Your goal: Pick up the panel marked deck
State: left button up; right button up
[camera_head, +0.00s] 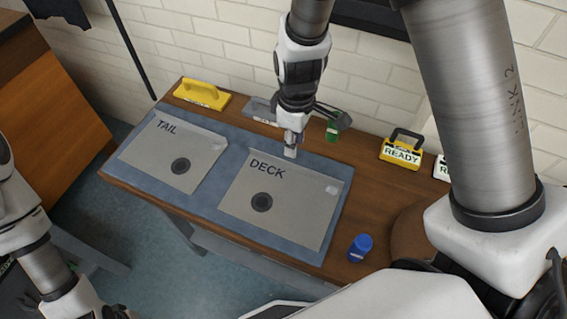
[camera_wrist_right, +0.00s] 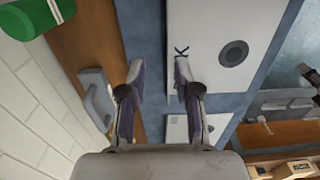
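The panel marked DECK (camera_head: 295,220) is a flat light-grey plate with a round dark knob. It lies on the blue mat (camera_head: 341,208) on the wooden bench, and in the right wrist view it is the pale plate (camera_wrist_right: 212,30) with a letter K and the knob. My right gripper (camera_head: 290,152) points down at the panel's far edge, beside its lettering. In the right wrist view its two fingers (camera_wrist_right: 157,72) are apart with nothing between them, the right one at the panel's edge. My left arm is at the left, its gripper out of view.
A panel marked TAIL (camera_head: 150,150) lies left of the deck panel. Along the back stand a yellow handled tool (camera_head: 201,96), a grey one (camera_head: 260,110), a green item (camera_head: 332,130) and a yellow READY sign (camera_head: 400,153). A blue bottle (camera_head: 360,248) stands at the front right.

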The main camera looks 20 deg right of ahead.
aim_at(295, 171)
jog(key=s+f, duration=0.1)
jog(key=s+a+f, duration=0.1)
jog(key=shift+f, duration=0.3)
jog(key=f, duration=0.4)
jog(key=shift+w+d+f, duration=0.3)
jog(key=shift+w+d, duration=0.1)
jog(key=shift+s+a+r, duration=0.1)
jog(key=shift+s+r, duration=0.05)
jog(key=c, duration=0.3)
grip_shut()
